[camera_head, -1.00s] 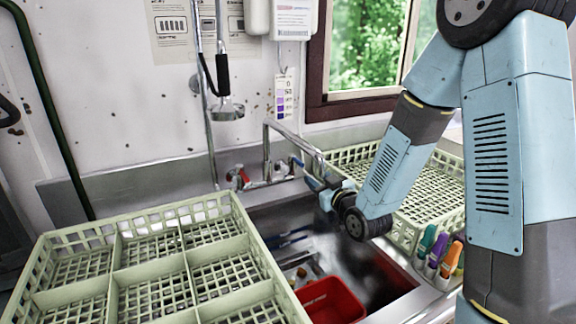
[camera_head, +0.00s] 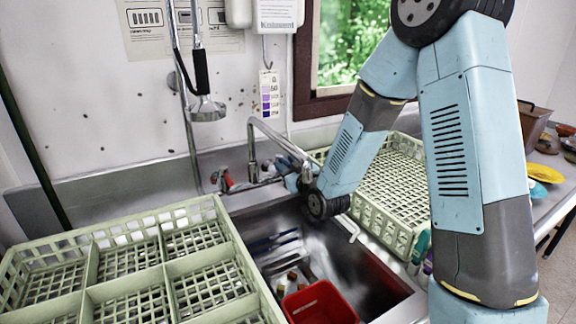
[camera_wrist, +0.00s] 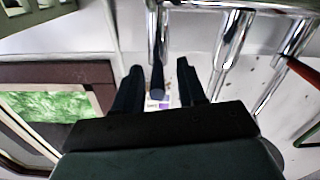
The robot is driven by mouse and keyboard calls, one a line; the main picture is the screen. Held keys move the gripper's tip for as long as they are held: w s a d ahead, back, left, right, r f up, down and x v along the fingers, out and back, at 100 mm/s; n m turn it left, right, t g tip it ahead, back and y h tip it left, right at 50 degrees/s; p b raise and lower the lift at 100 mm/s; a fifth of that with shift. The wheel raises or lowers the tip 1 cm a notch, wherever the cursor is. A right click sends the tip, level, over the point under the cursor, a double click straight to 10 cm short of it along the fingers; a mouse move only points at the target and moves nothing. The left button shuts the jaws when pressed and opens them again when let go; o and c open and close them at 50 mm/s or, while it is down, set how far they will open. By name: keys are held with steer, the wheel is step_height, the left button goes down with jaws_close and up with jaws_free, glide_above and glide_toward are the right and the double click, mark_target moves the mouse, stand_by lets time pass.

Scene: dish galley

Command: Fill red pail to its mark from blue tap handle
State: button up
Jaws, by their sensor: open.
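No water stream shows. The blue tap handle (camera_wrist: 157,82) shows in the wrist view as a dark blue rod between my fingers. My gripper (camera_wrist: 160,72) is open, one finger on each side of it; whether they touch cannot be told. In the head view my gripper (camera_head: 296,182) is small and partly hidden by my wrist.
A red tap handle (camera_head: 227,181) is at the tap's left. A green divided rack (camera_head: 130,240) stands left of the sink and another rack (camera_head: 385,190) right of it. A hose sprayer (camera_head: 206,108) hangs above. Cutlery and small blocks (camera_head: 292,276) lie in the sink.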

steer(key=shift+c, duration=0.3)
steer(key=shift+w+d, duration=0.1)
jaws_close()
